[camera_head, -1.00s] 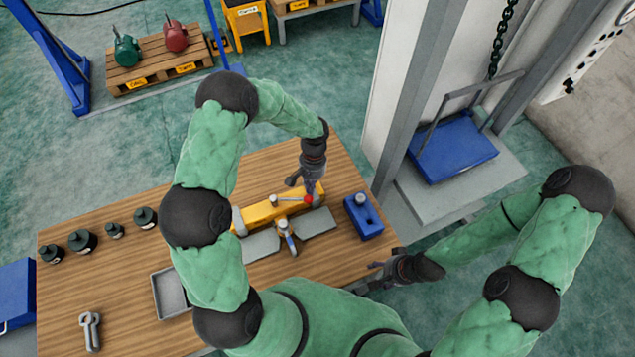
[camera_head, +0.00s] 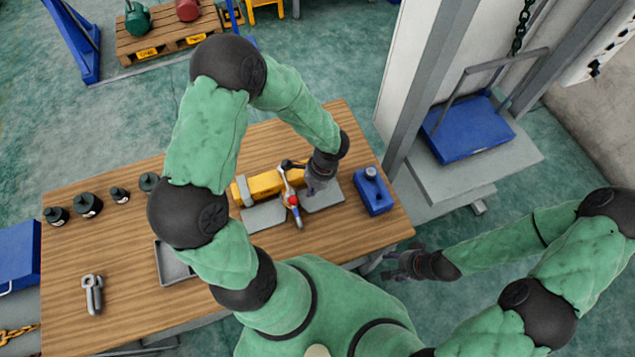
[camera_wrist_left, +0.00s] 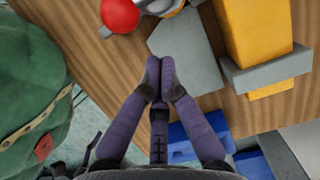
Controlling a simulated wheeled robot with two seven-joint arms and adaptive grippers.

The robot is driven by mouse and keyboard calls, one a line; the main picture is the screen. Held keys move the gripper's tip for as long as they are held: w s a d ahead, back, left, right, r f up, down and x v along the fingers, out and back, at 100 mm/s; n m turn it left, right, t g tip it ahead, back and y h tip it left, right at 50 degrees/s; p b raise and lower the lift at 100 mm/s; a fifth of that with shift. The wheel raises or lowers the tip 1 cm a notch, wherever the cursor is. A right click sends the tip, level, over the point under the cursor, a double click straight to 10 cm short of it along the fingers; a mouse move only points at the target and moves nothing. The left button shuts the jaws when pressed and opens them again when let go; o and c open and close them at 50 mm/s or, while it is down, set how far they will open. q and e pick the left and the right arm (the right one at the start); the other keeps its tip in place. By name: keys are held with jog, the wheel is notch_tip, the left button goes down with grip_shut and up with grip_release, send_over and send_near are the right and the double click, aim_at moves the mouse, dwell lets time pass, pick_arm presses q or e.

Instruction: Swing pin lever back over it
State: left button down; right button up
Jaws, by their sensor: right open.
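The pin lever (camera_head: 287,184) is a thin pale bar with a red knob (camera_head: 293,200). It lies across the front of the yellow block (camera_head: 266,183), with its knob toward me, over a small upright metal piece (camera_head: 298,216). In the left wrist view the red knob (camera_wrist_left: 120,14) is at the top edge. My left gripper (camera_head: 314,188) is just right of the lever. Its fingertips (camera_wrist_left: 159,75) are together with nothing between them, above a grey plate (camera_wrist_left: 185,50) and apart from the knob. My right gripper (camera_head: 393,265) is open, off the table's right front edge.
A blue block (camera_head: 373,192) with a dark round top stands right of the fixture. Several dark weights (camera_head: 88,205), a grey tray (camera_head: 172,265) and a metal shackle (camera_head: 93,292) are on the left of the wooden table (camera_head: 130,240).

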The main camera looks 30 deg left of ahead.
pick_arm(q)
jog(key=shift+s+a+m+b, duration=0.2)
jog(key=shift+s+m, duration=0.4)
jog(key=shift+s, duration=0.05)
jog(key=shift+s+a+m+b, duration=0.2)
jog(key=shift+s+m, duration=0.4)
pick_arm(e)
jog(key=shift+f, duration=0.55)
pick_arm(q)
jog(key=w+d+r, duration=0.4)
jog(key=d+r, duration=0.1)
jog(key=r, duration=0.4)
jog(key=shift+p, duration=0.4)
pick_arm(e)
jog(key=shift+w+d+r, duration=0.15)
jog(key=shift+d+r, duration=0.05)
jog(key=shift+d, duration=0.2)
jog(key=shift+w+d+r, duration=0.15)
jog(key=shift+d+r, duration=0.05)
jog(key=shift+d, duration=0.2)
pick_arm(q)
jog(key=shift+y, duration=0.3)
jog(key=shift+s+f, duration=0.1)
